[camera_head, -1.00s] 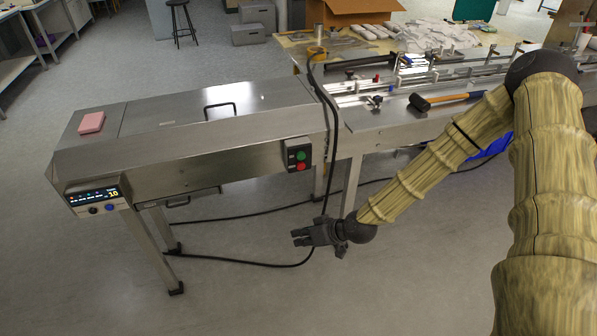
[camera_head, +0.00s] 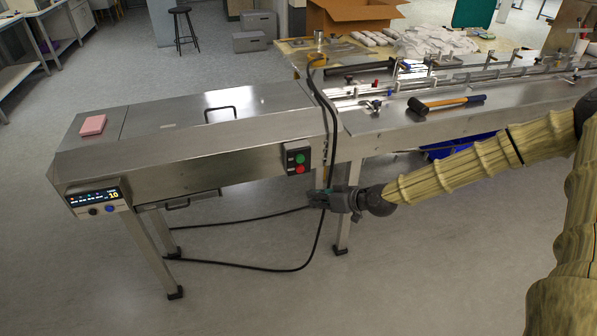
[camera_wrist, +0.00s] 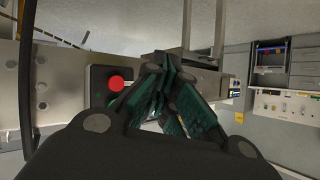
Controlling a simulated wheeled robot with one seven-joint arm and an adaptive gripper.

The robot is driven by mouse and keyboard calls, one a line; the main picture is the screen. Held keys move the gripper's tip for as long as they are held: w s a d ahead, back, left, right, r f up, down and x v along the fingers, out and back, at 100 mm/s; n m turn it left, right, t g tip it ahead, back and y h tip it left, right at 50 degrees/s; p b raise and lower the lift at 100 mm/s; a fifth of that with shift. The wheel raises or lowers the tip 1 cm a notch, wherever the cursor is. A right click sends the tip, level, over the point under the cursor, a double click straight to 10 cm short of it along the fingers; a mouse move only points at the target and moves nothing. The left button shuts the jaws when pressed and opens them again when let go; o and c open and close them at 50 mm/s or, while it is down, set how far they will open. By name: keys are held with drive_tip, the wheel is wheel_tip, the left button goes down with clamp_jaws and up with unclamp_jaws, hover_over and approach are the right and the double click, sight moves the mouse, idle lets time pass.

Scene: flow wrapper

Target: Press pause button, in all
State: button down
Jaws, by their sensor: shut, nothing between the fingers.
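A black button box (camera_head: 296,158) with a green button (camera_head: 299,158) above a red button (camera_head: 300,169) is on the machine's near side. At the machine's left end is a lit display panel (camera_head: 95,197) with a black and a blue round control below it. I cannot read a pause label on any of them. My gripper (camera_head: 312,197) is shut and empty, below and slightly right of the button box, apart from it. In the wrist view the red button (camera_wrist: 116,83) shows left of my fingers (camera_wrist: 160,80); the green one is partly hidden.
A black cable (camera_head: 331,125) hangs down the machine's front close to my gripper and loops over the floor. A hammer (camera_head: 446,104) lies on the right-hand bench. A pink block (camera_head: 93,125) sits on the machine top.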

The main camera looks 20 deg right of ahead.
sight(300, 169)
drive_tip(key=shift+w, duration=0.1)
drive_tip(key=w+b, duration=0.4)
drive_tip(key=w, duration=0.4)
drive_tip(key=shift+w+a+b, duration=0.15)
drive_tip(key=shift+w+b, duration=0.15)
drive_tip(key=shift+b, duration=0.05)
drive_tip(key=shift+w, duration=0.15)
idle(1.3)
drive_tip(key=shift+w+b, duration=0.25)
drive_tip(key=shift+b, duration=0.25)
drive_tip(key=shift+w+b, duration=0.4)
drive_tip(key=shift+w, duration=0.05)
idle(0.6)
drive_tip(key=shift+s, duration=0.1)
idle(0.3)
drive_tip(key=shift+s+p, duration=0.45)
drive_tip(key=shift+s, duration=0.35)
